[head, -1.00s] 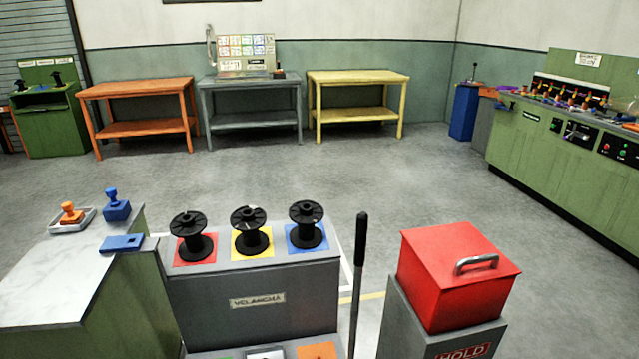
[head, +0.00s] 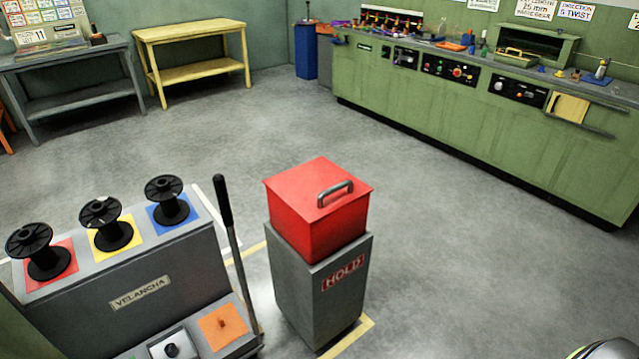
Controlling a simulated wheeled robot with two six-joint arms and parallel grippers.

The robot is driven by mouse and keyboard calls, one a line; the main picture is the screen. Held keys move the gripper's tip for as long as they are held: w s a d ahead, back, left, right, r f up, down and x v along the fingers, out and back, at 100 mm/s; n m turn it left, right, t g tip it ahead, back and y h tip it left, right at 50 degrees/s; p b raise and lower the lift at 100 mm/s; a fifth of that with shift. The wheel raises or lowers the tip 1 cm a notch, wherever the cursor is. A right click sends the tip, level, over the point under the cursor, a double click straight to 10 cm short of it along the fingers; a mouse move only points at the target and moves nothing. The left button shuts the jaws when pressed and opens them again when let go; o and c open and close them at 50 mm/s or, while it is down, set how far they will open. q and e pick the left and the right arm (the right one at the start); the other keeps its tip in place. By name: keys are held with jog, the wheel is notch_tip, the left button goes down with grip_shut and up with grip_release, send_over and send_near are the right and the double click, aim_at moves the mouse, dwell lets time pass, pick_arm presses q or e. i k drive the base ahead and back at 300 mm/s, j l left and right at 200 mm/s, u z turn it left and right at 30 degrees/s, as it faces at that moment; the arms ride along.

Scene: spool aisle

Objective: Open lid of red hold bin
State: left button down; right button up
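The red hold bin (head: 310,228) is a red box on a grey pedestal (head: 305,300) with a red HOLD label (head: 343,274). Its red lid (head: 300,190) is shut and has a grey bar handle (head: 335,193) on top, toward the right. The bin stands near the middle of the head view. Neither gripper shows. A rounded, shiny piece at the bottom right corner is too cut off to identify.
A grey VELANCHA stand (head: 140,290) with black spools (head: 110,235) is left of the bin. A black-gripped lever (head: 224,200) rises between them. A long green workbench (head: 480,130) lines the back right. Grey floor (head: 450,240) right of the bin is clear.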

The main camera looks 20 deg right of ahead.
aim_at(317, 189)
jog(key=i+l+z, duration=0.15)
jog(key=z, duration=0.55)
